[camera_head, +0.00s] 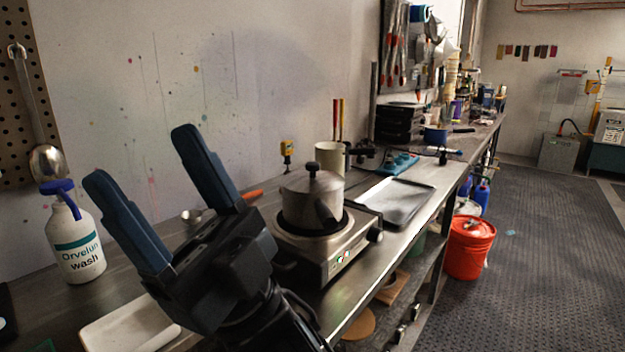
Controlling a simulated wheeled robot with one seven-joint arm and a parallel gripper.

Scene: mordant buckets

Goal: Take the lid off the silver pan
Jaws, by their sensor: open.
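The silver pan (309,209) stands upright on a hot plate (322,250) at the middle of the bench. Its lid (312,182) sits on top, with a dark round knob (312,168) at its centre. My gripper (142,157) is in the left foreground, raised, with its two blue fingers apart and nothing between them. It is to the left of the pan and clear of it. The gripper body hides part of the bench and the near left side of the hot plate.
A white wash bottle (78,250) stands at left and a pale tray (130,325) lies at front left. A dark metal tray (396,203) lies right of the hot plate. A beige cup (330,156) stands behind the pan. A red bucket (468,247) is on the floor.

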